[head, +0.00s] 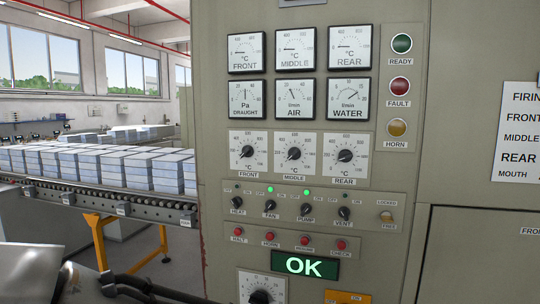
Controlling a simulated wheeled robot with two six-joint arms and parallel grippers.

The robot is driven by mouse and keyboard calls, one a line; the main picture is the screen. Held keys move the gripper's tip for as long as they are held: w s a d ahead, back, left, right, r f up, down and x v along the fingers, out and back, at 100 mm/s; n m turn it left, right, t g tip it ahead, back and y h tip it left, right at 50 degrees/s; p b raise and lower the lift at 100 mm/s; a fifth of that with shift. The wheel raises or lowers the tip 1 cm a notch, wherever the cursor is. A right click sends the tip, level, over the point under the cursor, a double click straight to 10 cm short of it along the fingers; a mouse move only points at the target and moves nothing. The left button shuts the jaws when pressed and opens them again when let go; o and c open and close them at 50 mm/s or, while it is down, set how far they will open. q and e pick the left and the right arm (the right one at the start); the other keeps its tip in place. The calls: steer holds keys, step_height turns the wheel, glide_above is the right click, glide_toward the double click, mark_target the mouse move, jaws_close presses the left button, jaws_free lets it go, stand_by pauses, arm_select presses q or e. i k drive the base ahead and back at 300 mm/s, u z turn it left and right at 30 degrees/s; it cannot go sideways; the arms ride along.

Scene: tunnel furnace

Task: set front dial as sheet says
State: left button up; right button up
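The front dial (248,152) is a black knob on a white scale plate, labelled FRONT, at the left of a row of three dials on the grey panel. Its pointer is too small to read surely. The middle dial (294,154) and rear dial (345,156) are beside it. The sheet (520,132) is white, at the right edge and cut off; I can read FIRING, FRONT, MIDDLE, REAR and MOUTH, but its values are out of view. Neither gripper shows clearly; a blurred grey part of mine is at the lower left.
Above the dials are gauges (295,48) and lamps (401,43). Below are switches (306,209), red buttons (305,240), a green OK display (304,264) and another dial (260,296). At left a conveyor (120,203) carries stacked pale blocks (150,170).

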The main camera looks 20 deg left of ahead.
mark_target(248, 151)
steer(key=z, duration=1.55)
steer(key=k, duration=1)
steer(key=u, duration=2.15)
steer(key=i, duration=0.5)
steer(key=z, duration=0.05)
